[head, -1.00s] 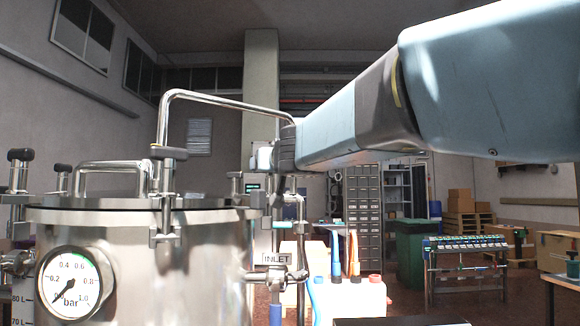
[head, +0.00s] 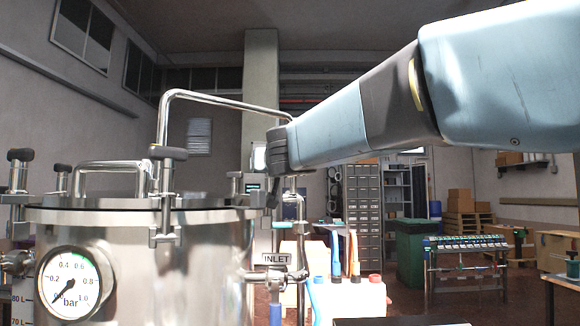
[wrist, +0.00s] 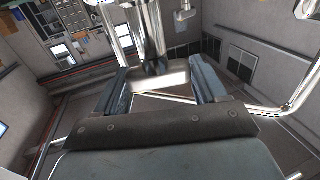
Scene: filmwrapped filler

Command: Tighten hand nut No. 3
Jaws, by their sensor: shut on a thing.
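The steel vessel (head: 150,245) stands at left in the head view, its lid held by several clamp bolts with black hand nuts. One hand nut (head: 168,153) is at the front, others at the left (head: 20,155) and right (head: 235,175). No numbers are readable on them.
A bent chrome handle (head: 220,100) rises over the lid close to my gripper. A pressure gauge (head: 70,282) is on the vessel's front.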

